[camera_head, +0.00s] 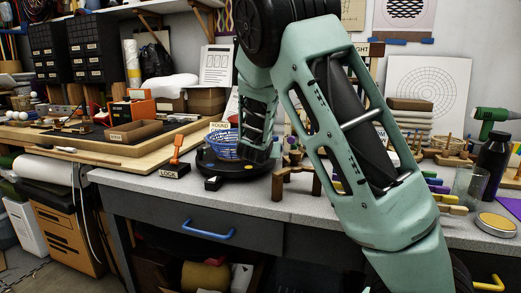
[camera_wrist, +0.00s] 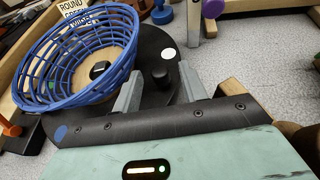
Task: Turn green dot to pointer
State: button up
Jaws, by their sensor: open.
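A round black turntable (camera_head: 232,170) sits on the grey bench and carries a blue woven basket (camera_head: 223,143). In the wrist view the basket (camera_wrist: 78,62) is at upper left on the turntable (camera_wrist: 150,42). A black knob (camera_wrist: 161,75) stands up from the turntable, between the fingers of my open gripper (camera_wrist: 160,78); I cannot tell whether they touch it. A white dot (camera_wrist: 168,54) and a blue dot (camera_wrist: 61,132) show on the disc, and a yellowish dot (camera_head: 248,167) in the head view. I cannot make out a green dot. A small black block (camera_head: 213,183), possibly the pointer, is at the front rim.
An orange lever (camera_head: 176,148) with a LOCK label (camera_head: 168,172) stands left of the turntable. A wooden stand (camera_head: 297,180) is close on its right. A wooden tray (camera_head: 130,140) lies further left. A dark bottle (camera_head: 492,160) and a glass (camera_head: 467,185) stand far right.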

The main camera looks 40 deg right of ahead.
jog(key=p+v, duration=0.2)
jog(key=v, duration=1.2)
jog(key=shift+s+a+p, duration=0.25)
jog(key=shift+s+p, duration=0.05)
jog(key=shift+p, duration=0.05)
jog(key=shift+c, duration=0.2)
